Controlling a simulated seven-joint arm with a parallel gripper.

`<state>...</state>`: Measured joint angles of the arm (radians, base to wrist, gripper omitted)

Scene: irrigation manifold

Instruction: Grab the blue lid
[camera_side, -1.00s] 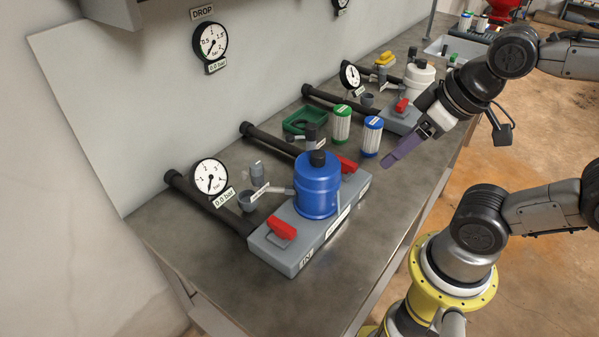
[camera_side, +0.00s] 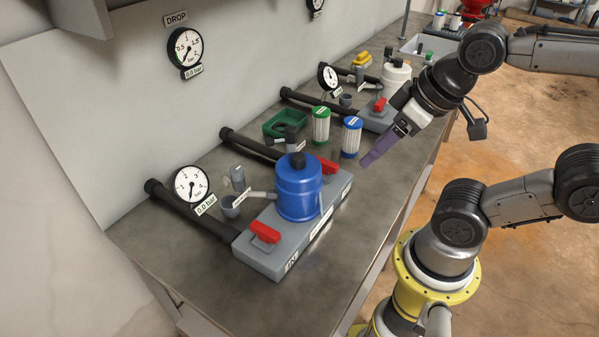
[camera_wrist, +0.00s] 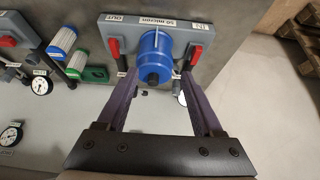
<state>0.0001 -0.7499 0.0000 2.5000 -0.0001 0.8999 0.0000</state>
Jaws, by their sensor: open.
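The blue lid (camera_side: 298,190) is a rounded blue housing with a black knob on top. It stands upright on a grey manifold block (camera_side: 262,262) between two red-handled valves. In the wrist view the blue lid (camera_wrist: 155,48) appears ahead, framed between my two purple fingers. My gripper (camera_side: 367,160) is open and empty. In the side view it hangs above the bench, to the right of the blue lid and apart from it. My open gripper also shows in the wrist view (camera_wrist: 159,74).
Red valve handles (camera_side: 264,231) flank the lid on the block. A green-ended filter (camera_side: 321,126) and a blue-ended filter (camera_side: 351,137) stand behind, near a green tray (camera_side: 272,127). A pressure gauge (camera_side: 191,185) and black pipes are at left. The front bench area is clear.

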